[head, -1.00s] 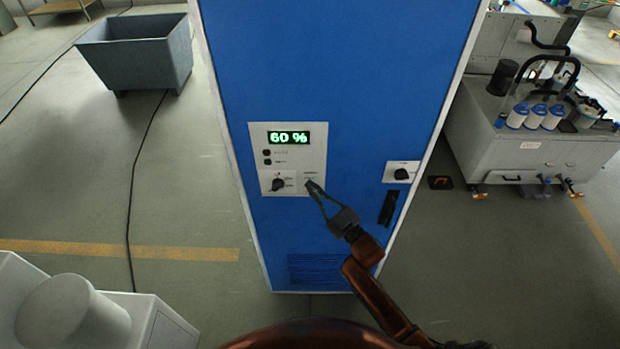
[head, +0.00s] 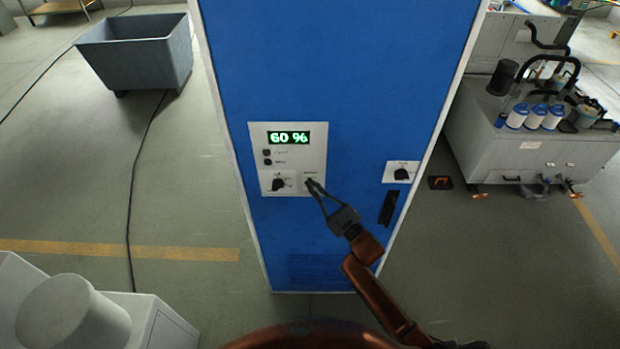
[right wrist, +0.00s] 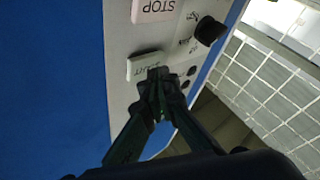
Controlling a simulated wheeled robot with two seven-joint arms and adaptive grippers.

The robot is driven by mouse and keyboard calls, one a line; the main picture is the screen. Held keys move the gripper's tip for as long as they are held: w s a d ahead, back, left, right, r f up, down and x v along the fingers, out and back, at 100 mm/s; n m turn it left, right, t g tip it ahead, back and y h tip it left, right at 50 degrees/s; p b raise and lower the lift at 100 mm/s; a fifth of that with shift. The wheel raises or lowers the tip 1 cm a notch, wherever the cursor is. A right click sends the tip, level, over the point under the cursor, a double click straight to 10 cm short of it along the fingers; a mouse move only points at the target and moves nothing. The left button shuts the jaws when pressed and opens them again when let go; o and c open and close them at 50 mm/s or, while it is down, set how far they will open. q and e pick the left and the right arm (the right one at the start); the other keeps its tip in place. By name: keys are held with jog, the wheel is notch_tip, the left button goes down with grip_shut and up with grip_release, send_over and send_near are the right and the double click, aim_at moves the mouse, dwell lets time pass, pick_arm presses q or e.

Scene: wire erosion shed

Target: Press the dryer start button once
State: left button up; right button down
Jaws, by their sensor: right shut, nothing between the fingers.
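The dryer is a tall blue cabinet (head: 330,75) with a grey control panel (head: 312,140) on its front. My right gripper (head: 310,183) is shut and empty, its fingertips at the panel's lower right. In the right wrist view a pale button (right wrist: 146,64), its upside-down label hard to read, sits right at the fingertips of my right gripper (right wrist: 160,80). The fingertips overlap its edge; I cannot tell whether they touch it or it is pressed in. A pale STOP button (right wrist: 153,9) is apart from them. In the head view the fingers hide the pale button.
The panel has a green "60 %" display (head: 288,137), two small black buttons and a black knob (head: 278,185). Another knob (head: 401,174) and a dark handle (head: 388,208) are to the right. A grey bin (head: 135,55) and a bottle-laden cart (head: 530,150) stand apart on either side.

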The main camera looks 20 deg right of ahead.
jog(key=shift+w+d, duration=0.15)
jog(key=shift+w, duration=0.25)
dwell(0.5)
jog(key=shift+s, duration=0.2)
jog(key=shift+s+a+p, duration=0.25)
jog(key=shift+s+p, duration=0.05)
jog(key=shift+s, duration=0.3)
jog(key=shift+s+a+p, duration=0.25)
jog(key=shift+s+p, duration=0.05)
jog(key=shift+s, duration=0.5)
jog(key=shift+s+a+p, duration=0.2)
jog(key=shift+s+p, duration=0.15)
jog(key=shift+s, duration=0.5)
jog(key=shift+s+a+p, duration=0.25)
jog(key=shift+s+p, duration=0.05)
jog(key=shift+s, duration=0.5)
jog(key=shift+f, duration=0.1)
